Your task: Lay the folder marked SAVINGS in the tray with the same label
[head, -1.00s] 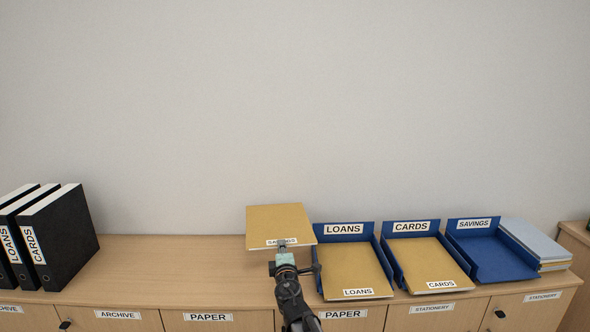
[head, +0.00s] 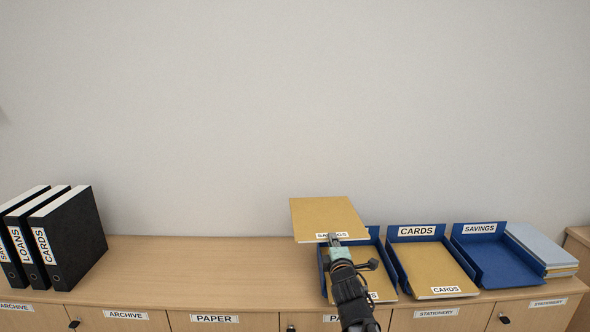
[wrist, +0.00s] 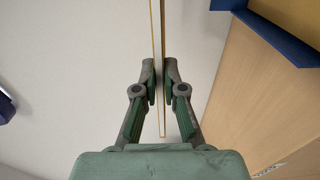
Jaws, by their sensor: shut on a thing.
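The tan folder (head: 328,215) has a white label at its near edge, partly covered by my gripper, that reads SAVINGS. My gripper (head: 334,238) is shut on that near edge and holds the folder up in front of the LOANS tray. In the wrist view, my gripper (wrist: 159,85) pinches the folder (wrist: 158,40), seen edge-on as a thin strip between the fingers. The blue SAVINGS tray (head: 505,262) is the rightmost tray in the head view, and it is empty. My gripper is to the left of it.
The blue CARDS tray (head: 397,268) holds a tan CARDS folder (head: 434,265). The LOANS tray (head: 374,232), mostly hidden by my arm and the held folder, holds another folder (head: 383,283). A paper stack (head: 540,248) stands right of the SAVINGS tray. Black binders (head: 75,235) stand at left.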

